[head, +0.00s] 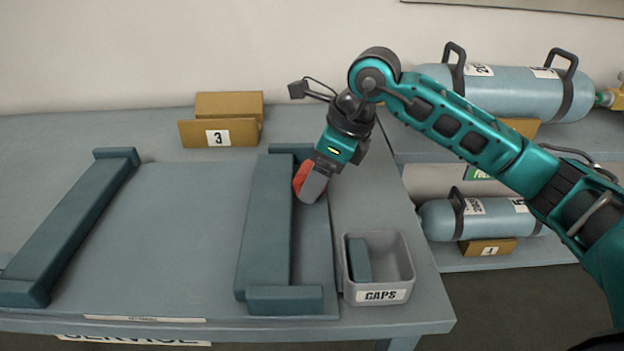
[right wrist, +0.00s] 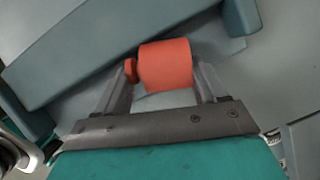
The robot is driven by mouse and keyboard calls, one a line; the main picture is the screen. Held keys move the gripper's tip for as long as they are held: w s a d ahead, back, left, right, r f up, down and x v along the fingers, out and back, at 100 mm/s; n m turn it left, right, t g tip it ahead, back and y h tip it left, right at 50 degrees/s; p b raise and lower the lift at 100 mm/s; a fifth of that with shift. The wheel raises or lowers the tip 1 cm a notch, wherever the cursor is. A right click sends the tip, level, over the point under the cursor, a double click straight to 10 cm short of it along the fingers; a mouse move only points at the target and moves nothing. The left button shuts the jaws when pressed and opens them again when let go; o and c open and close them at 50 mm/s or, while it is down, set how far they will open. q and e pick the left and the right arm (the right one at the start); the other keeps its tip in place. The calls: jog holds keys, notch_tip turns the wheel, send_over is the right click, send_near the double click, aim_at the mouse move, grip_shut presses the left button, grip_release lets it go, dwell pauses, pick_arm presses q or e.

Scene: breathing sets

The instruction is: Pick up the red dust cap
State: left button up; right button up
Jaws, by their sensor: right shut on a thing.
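The red dust cap (right wrist: 165,65) is a short red-orange cylinder between the two fingers of my right gripper (right wrist: 164,82) in the right wrist view. In the head view the cap (head: 301,178) shows as a red patch beside the grey fingers of my right gripper (head: 309,193), partly hidden by them. Whether the cap touches anything below cannot be told. My left gripper is not in view.
A grey bin labelled CAPS (head: 376,295) holds a dark block at the table's right. Padded cradle bars (head: 262,215) flank a bare tray area (head: 180,240). A yellow block marked 3 (head: 190,133) stands behind. Blue cylinders (head: 510,90) lie on the rack at right.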

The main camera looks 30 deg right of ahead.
pick_arm(q)
jog(key=p, duration=0.1)
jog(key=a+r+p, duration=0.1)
jog(key=p, duration=0.1)
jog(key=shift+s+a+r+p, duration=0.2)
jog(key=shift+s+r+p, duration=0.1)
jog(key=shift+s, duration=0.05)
pick_arm(e)
notch_tip(320, 180, up, 20)
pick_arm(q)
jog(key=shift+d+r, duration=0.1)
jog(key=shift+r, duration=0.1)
